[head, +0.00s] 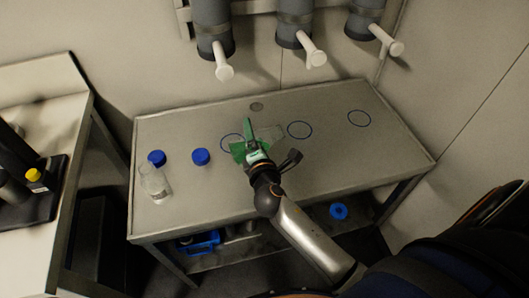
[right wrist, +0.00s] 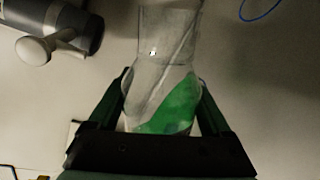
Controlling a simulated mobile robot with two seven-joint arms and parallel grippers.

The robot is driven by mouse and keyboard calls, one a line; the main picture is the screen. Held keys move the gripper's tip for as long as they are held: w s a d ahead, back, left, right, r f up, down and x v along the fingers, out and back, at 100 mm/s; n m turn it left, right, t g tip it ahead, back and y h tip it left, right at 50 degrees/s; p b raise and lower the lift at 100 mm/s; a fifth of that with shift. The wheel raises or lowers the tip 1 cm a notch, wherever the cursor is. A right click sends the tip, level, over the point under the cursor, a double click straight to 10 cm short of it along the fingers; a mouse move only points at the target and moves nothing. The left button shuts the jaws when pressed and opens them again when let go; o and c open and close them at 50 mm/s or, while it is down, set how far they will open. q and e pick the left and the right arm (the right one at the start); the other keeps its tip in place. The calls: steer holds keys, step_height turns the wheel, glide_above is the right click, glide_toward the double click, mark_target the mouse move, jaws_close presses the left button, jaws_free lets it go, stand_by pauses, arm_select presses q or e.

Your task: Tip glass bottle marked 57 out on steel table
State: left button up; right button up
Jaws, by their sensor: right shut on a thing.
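My right gripper (head: 255,150) is shut on a clear glass bottle (head: 270,134) above the steel table (head: 320,175). In the right wrist view the same bottle (right wrist: 160,75) sits between the two fingers, with green liquid in its lower part. The liquid's surface runs at a slant to the bottle, so the bottle looks tilted. A small mark on the glass is too small to read. Another clear bottle (head: 154,184) stands at the table's left end. My left gripper is not in view.
Two blue caps (head: 201,157) (head: 156,158) are on the left part of the table. Blue rings (head: 359,111) mark its top. Grey cylinders with white spouts (head: 297,38) hang above the back. A blue object (head: 204,242) lies on the lower shelf. The table's right part is clear.

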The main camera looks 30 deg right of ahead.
steer(key=shift+r, duration=0.1)
steer(key=shift+a+r+m+y+p, duration=0.1)
steer(key=shift+r+m+y+p, duration=0.2)
steer(key=shift+r+m+p, duration=0.4)
stand_by(0.4)
steer(key=shift+r+m+p, duration=0.3)
steer(key=shift+r+m, duration=0.1)
steer(key=shift+m, duration=0.2)
steer(key=shift+r+y, duration=0.1)
steer(key=shift+y, duration=0.2)
